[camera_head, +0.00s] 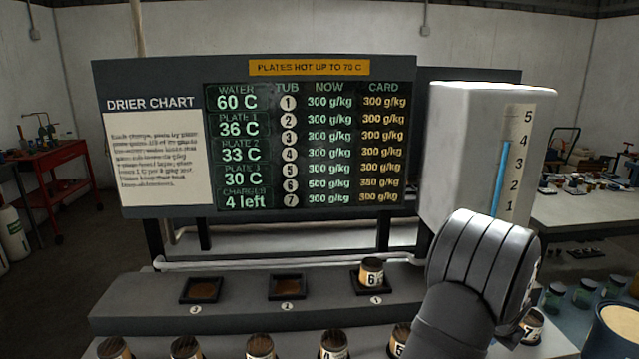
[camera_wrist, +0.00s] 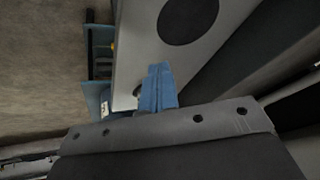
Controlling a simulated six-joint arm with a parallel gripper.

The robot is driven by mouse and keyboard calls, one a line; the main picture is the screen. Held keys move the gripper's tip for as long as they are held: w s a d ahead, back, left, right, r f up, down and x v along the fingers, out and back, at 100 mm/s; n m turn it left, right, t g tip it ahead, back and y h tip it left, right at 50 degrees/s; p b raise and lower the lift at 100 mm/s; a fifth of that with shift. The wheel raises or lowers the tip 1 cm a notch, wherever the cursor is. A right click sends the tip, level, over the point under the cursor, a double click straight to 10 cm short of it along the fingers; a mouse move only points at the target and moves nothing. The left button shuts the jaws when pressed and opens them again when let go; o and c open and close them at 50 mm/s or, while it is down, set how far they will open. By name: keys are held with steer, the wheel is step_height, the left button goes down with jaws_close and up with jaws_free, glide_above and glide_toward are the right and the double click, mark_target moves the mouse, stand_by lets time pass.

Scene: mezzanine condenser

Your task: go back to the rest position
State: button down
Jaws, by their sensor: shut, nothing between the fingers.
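My gripper (camera_wrist: 158,78) shows in the wrist view as blue fingers closed together, with nothing between them. They are over a pale grey surface with a dark round patch (camera_wrist: 188,18). In the head view my grey arm covers the lower right, and the fingers are hidden or out of frame. Tub 6 (camera_head: 372,272) stands upright on the plate marked 1 (camera_head: 371,289). The plates marked 2 (camera_head: 287,283) and 3 (camera_head: 201,287) hold no tub.
Several tubs, including tub 4 (camera_head: 334,345), stand along the front; tub 7 (camera_head: 532,325) is right of my arm. A white box with a blue level gauge (camera_head: 499,170) stands behind my arm. The drier chart board (camera_head: 158,150) rises behind the plates.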

steer(key=s+r+n+h, duration=0.1)
steer(key=s+r+n, duration=0.2)
steer(key=s+r, duration=0.35)
steer(key=w+a+r, duration=0.2)
steer(key=w, duration=0.3)
steer(key=w+a+r+n, duration=0.1)
steer(key=w+a+r, duration=0.1)
steer(key=w, duration=0.4)
steer(key=shift+w+a+t+y, duration=0.3)
steer(key=shift+a+y, duration=0.1)
steer(key=shift+a, duration=0.35)
steer(key=shift+d, duration=0.1)
